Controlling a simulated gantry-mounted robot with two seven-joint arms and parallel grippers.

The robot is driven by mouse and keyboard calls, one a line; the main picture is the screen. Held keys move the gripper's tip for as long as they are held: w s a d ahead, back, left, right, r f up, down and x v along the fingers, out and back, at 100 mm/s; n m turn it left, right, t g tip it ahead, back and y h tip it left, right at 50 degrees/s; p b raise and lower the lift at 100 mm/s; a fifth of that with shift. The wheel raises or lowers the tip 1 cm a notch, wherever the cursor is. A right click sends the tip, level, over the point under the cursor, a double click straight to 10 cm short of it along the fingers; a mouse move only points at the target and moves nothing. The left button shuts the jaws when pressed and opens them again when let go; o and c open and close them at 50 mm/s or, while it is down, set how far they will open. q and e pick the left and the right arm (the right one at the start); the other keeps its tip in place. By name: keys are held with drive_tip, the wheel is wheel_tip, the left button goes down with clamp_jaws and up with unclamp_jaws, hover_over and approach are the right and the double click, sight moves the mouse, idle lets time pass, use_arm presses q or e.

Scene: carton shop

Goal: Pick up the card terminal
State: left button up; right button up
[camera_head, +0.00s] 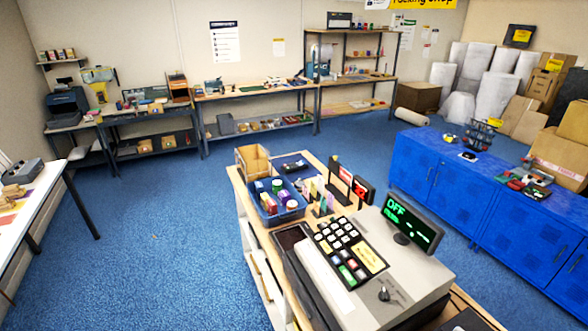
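Neither of my grippers shows in the head view. I cannot pick out the card terminal with certainty. A grey cash register (345,295) with a keypad and a lit green "OFF" display (412,222) stands on the wooden counter in front. A dark flat item (293,240) lies at the register's left side, partly hidden by it. A small dark device with a pale face (468,156) lies on the blue cabinet at right. Either is too unclear to name as the terminal.
A blue bin (270,216) of small goods, a cardboard box (252,160) and a dark blue tray (292,166) share the counter. Blue cabinets (430,178) stand at right, a white table (45,185) at left. Blue carpet (170,235) left of the counter is open.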

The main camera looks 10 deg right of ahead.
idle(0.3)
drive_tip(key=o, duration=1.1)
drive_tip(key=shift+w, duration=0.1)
